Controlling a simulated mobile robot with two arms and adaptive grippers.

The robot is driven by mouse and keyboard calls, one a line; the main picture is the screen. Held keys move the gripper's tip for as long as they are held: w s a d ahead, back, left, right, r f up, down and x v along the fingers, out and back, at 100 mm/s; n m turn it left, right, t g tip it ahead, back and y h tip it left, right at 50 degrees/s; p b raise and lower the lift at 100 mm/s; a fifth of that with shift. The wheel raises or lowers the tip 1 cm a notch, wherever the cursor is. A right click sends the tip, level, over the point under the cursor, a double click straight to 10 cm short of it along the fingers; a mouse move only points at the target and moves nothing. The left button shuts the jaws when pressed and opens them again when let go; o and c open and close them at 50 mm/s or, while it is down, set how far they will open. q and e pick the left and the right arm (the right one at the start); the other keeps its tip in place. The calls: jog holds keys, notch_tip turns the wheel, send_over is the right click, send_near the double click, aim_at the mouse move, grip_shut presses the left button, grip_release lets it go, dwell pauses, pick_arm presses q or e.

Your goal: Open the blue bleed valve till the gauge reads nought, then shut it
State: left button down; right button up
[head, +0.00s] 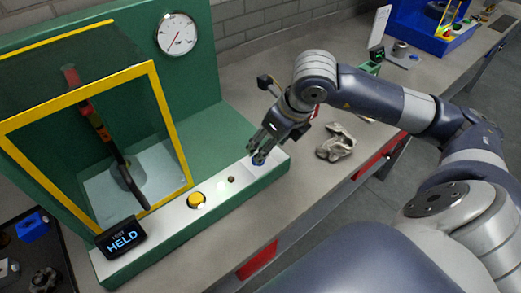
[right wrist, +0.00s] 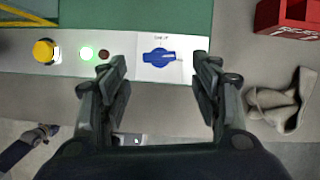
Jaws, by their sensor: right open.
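The blue bleed valve (right wrist: 158,58) is a small knob on the white strip of the green panel, its handle lying roughly sideways. In the head view the valve (head: 258,160) is partly hidden by my right gripper (head: 264,147). In the right wrist view my right gripper (right wrist: 160,72) is open, with one finger on either side of the valve in the picture and nothing between them. I cannot tell its height above the knob. The round white gauge (head: 176,34) has a red needle slanting across it; its figures are too small to read. My left gripper is out of view.
A yellow button (head: 196,200) and a lit green lamp (right wrist: 86,53) lie left of the valve. A display (head: 121,238) reads "HELD". A yellow-framed guard (head: 170,130) stands further left. A crumpled grey cloth (head: 336,143) and red box (right wrist: 288,16) lie to the right.

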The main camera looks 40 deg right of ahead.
jog(key=shift+p+x, duration=0.5)
jog(key=shift+x, duration=2.65)
jog(key=shift+c, duration=0.5)
jog(key=c, duration=1)
